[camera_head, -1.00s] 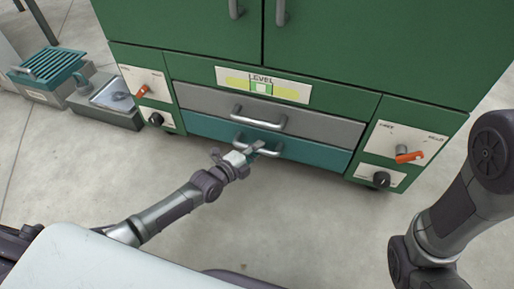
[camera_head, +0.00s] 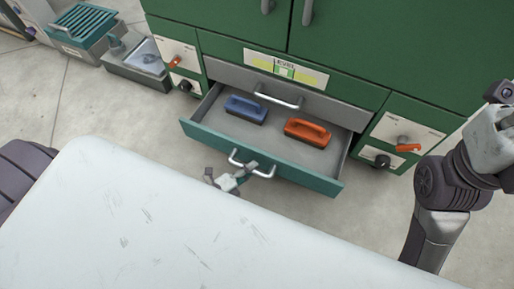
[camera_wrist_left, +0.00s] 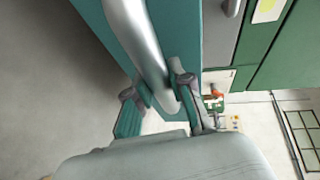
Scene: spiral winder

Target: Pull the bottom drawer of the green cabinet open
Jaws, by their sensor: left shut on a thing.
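The green cabinet (camera_head: 360,85) stands at the top of the head view. Its bottom drawer (camera_head: 225,145), with a teal front, is pulled well out. My left gripper (camera_head: 240,177) is at the drawer's silver handle (camera_head: 252,166). In the left wrist view its two fingers (camera_wrist_left: 158,100) are on either side of the handle bar (camera_wrist_left: 135,40), closed on it. My right arm shows at the right of the head view; its fingers are not visible.
The grey drawer (camera_head: 230,77) above is shut, under a LEVEL label. An orange lever (camera_head: 408,148) and a black knob (camera_head: 382,161) are at the right. A white surface (camera_head: 130,215) fills the front. Grey boxes (camera_head: 140,62) stand on the floor at left.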

